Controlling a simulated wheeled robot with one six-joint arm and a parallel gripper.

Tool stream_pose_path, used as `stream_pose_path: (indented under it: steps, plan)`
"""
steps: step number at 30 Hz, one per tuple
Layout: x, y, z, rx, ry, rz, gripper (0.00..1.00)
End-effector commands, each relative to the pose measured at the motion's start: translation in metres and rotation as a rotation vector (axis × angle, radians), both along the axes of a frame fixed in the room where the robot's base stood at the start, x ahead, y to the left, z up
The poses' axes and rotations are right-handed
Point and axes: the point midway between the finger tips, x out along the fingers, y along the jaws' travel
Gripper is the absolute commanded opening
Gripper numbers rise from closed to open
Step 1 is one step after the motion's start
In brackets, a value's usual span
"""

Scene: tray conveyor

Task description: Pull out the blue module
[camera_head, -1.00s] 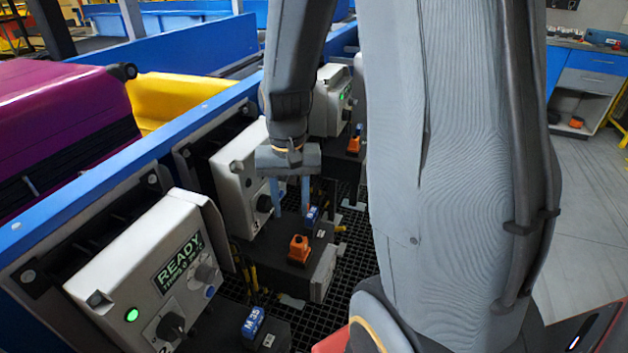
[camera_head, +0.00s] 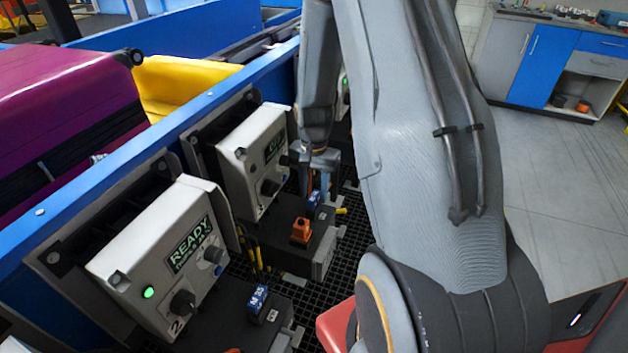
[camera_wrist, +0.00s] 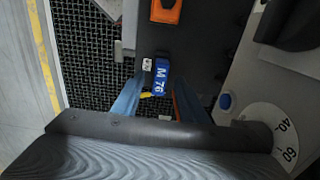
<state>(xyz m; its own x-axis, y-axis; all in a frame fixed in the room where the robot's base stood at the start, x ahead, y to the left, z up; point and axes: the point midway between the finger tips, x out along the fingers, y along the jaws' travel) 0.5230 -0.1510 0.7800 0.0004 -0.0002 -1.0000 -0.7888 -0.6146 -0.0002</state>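A blue module marked M 76 (camera_wrist: 162,76) sits on a dark box top in the wrist view. In the head view the same blue module (camera_head: 314,199) stands just behind an orange block (camera_head: 301,231), on the dark box (camera_head: 326,244) of the middle station. My gripper (camera_wrist: 152,90) is open, with its two blue fingers apart, and the module shows between and just beyond the tips. In the head view my gripper (camera_head: 318,185) hangs pointing down close above the module. I cannot tell if a finger touches it.
A second blue module marked M 35 (camera_head: 258,298) sits on the nearest station, beside a grey READY panel (camera_head: 165,265). The middle station's grey panel (camera_head: 240,160) has a dark display. A blue conveyor wall (camera_head: 110,175) runs along the left. Black grating (camera_head: 300,285) lies below.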

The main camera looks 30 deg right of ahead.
Motion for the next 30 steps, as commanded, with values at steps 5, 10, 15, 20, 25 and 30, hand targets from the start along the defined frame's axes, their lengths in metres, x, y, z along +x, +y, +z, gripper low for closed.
stream_pose_path:
  steps: [5, 10, 15, 20, 25, 30]
  plan:
    - [-0.0005, 0.0002, -0.0102, 0.0, 0.001, 0.0, 0.39]
    - [-0.0003, 0.0001, -0.0117, 0.0, 0.0, 0.001, 0.39]
    - [-0.0004, 0.0002, -0.0115, 0.0, 0.0, 0.001, 0.31]
    - [-0.0005, 0.0001, -0.0114, 0.0, 0.0, 0.001, 0.04]
    - [-0.0005, 0.0001, -0.011, 0.0, 0.0, 0.001, 0.0]
    - [-0.0008, 0.0002, -0.0079, 0.001, 0.001, 0.001, 0.0]
